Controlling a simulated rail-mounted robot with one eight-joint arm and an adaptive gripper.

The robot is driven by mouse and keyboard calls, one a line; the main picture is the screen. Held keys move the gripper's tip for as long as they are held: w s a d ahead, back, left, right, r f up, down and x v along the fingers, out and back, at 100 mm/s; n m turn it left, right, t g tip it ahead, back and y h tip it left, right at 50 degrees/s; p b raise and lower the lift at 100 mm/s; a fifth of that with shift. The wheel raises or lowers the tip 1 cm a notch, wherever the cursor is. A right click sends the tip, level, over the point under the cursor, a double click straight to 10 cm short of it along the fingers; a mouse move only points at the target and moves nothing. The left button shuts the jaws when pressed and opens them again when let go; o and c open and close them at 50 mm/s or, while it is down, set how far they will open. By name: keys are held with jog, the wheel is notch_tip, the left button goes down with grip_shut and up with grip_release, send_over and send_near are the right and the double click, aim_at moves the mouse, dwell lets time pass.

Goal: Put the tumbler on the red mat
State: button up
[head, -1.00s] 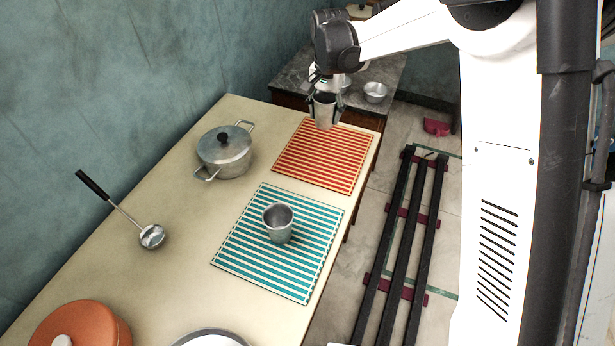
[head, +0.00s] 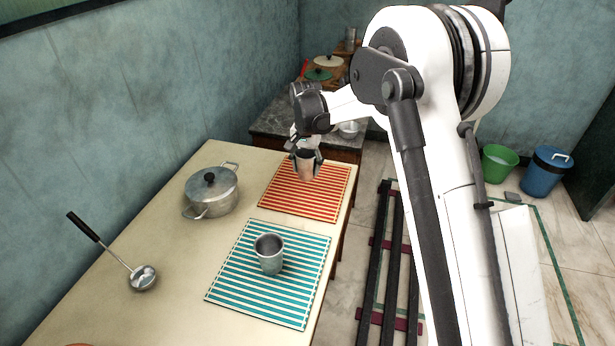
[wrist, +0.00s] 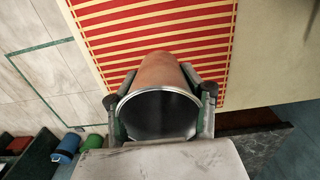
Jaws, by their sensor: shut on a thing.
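A metal tumbler (head: 306,170) is held in my gripper (head: 305,160), with a finger on each side of it. In the wrist view the tumbler (wrist: 158,115) shows its round open mouth toward the camera, its body reflecting red, and the gripper (wrist: 160,108) is closed around it. The red mat (head: 290,198), striped red and cream, lies at the far end of the table. In the head view the tumbler overlaps the mat's far part; whether its base touches the mat is hidden. The mat (wrist: 150,30) also shows beyond the tumbler in the wrist view.
A metal cup (head: 269,254) stands on the teal striped mat (head: 240,285), nearer than the red one. A lidded pot (head: 211,193) stands left of the red mat. A ladle (head: 125,268) lies at the left. A counter with a small bowl (head: 348,130) is behind the table.

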jog(key=shift+w+d+f, duration=0.2)
jog(key=shift+w+f, duration=0.45)
jog(key=shift+w, duration=0.35)
jog(key=shift+f, duration=2)
jog(key=shift+f+b, duration=0.15)
jog(key=shift+b, duration=0.2)
jog(key=o, duration=1.2)
jog(key=shift+o, duration=0.2)
